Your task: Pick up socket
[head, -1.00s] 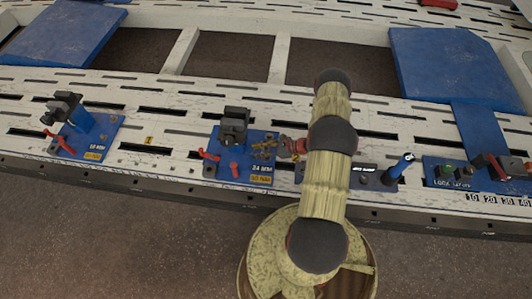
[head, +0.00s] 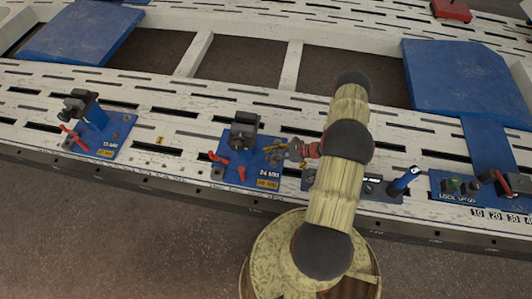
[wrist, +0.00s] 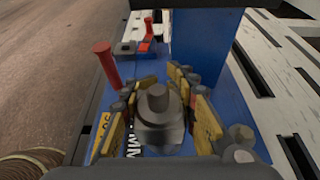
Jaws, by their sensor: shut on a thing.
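A dark grey socket (wrist: 160,125) with a narrower round top sits between the yellow finger pads in the wrist view. My gripper (wrist: 155,103) is shut on it, with pads on both sides. Below is a blue plate (wrist: 240,97) with partly hidden white lettering. Whether the socket's underside touches the plate is hidden. In the head view my gripper (head: 280,154) is over the right part of this blue plate (head: 238,178), which has a label that seems to read 24 MM. The socket cannot be made out clearly there.
A dark upright fixture (head: 243,130) and red pegs (head: 241,174) stand on the same plate, close to my gripper. Another blue station (head: 108,138) is at left. The slotted white bench (head: 165,120) is mostly clear between stations.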

